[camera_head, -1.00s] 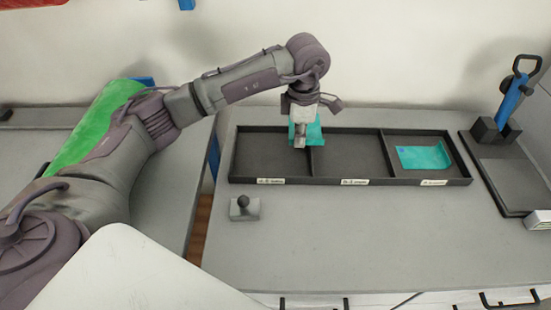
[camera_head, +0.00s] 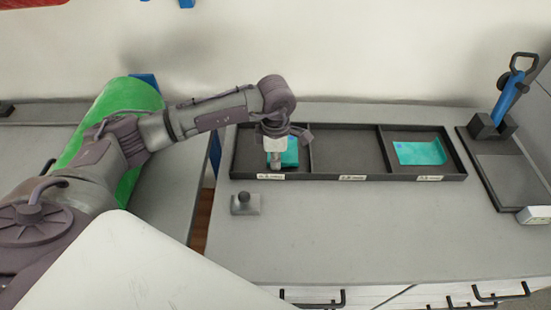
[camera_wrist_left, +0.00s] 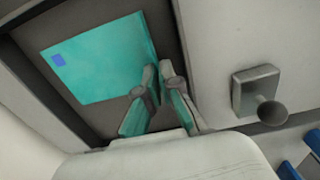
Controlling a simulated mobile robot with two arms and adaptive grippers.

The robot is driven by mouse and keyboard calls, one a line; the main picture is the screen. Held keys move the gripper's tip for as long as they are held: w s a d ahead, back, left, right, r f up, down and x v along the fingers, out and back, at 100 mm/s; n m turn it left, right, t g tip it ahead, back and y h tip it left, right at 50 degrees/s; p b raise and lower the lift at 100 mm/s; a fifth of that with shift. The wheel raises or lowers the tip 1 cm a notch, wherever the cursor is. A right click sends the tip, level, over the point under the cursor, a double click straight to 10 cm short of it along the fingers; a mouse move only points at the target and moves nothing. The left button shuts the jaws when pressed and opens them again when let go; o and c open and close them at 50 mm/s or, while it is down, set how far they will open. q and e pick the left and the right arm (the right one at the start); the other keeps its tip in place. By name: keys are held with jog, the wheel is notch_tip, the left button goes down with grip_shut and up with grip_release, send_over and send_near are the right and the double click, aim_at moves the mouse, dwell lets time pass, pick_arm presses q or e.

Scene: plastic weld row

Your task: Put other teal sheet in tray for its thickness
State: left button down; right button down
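A teal sheet (camera_head: 291,158) is in the left compartment of the dark three-part tray (camera_head: 330,178). In the left wrist view this sheet (camera_wrist_left: 100,60), with a small blue mark, lies over the dark compartment floor, its near edge close beside the fingertips. My left gripper (camera_head: 276,170) points down over that compartment and partly hides the sheet. Its fingers (camera_wrist_left: 159,74) stand slightly apart, with a dark gap and no sheet between them. Another teal sheet (camera_head: 420,153) lies in the right compartment. The middle compartment (camera_head: 345,154) is empty. My right gripper is not in view.
White labels (camera_head: 352,178) on the tray front are too small to read. A small grey block with a round knob (camera_head: 245,204) stands in front of the tray. A blue-handled device (camera_head: 507,100) on a dark base is at right. The front tabletop is mostly clear.

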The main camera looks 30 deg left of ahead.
pick_arm(q)
jog(key=shift+f, duration=0.2)
jog(key=c, duration=1.6)
grip_release()
jog(key=shift+r, duration=0.1)
jog(key=shift+r, duration=0.1)
jog(key=shift+r, duration=0.2)
notch_tip(320, 180, up, 12)
jog(key=b, duration=0.1)
jog(key=shift+f+b, duration=0.2)
jog(key=shift+b, duration=0.15)
